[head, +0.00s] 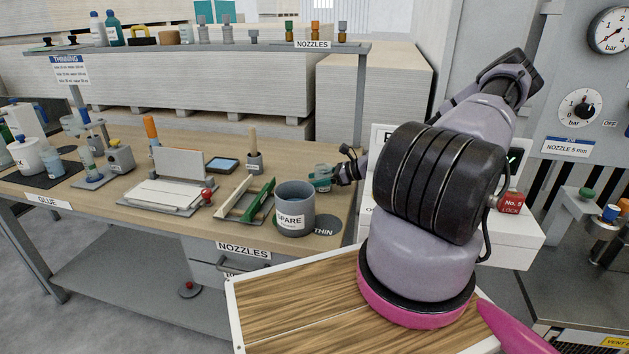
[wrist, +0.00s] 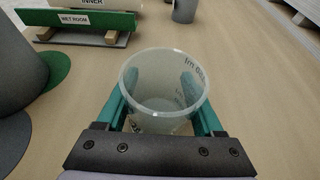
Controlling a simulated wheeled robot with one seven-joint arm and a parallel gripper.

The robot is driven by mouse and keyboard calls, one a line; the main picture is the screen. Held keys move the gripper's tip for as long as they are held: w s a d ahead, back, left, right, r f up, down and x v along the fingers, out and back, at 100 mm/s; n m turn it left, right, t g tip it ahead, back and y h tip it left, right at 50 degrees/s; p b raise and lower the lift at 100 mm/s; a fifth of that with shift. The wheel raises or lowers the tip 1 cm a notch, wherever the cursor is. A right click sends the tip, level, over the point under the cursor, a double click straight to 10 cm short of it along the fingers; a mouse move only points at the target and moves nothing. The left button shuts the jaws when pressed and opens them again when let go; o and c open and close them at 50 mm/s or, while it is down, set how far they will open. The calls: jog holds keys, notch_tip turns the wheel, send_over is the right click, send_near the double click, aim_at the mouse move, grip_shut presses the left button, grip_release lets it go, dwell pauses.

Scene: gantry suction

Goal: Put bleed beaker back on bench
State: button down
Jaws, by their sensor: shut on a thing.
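The bleed beaker (wrist: 165,90) is a clear, empty-looking cup with dark print on its wall, seen from above in the wrist view. My gripper (wrist: 163,105) is shut on it, one teal finger on each side. In the head view my gripper (head: 321,179) is over the right end of the wooden bench (head: 135,210), behind and right of the grey SPARE pot. The beaker looks upright and close to the bench top. I cannot tell whether its base touches the bench, as the base is hidden.
The grey SPARE pot (head: 295,215) stands left of my gripper, beside a dark THIN disc (head: 326,226). A green WET ROOM board (wrist: 85,20) on wooden blocks and a small grey cup (wrist: 185,11) are farther off. Bare bench lies around the beaker, mainly on its right.

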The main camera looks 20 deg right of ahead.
jog(key=shift+f, duration=0.1)
grip_release()
jog(key=v, duration=1.2)
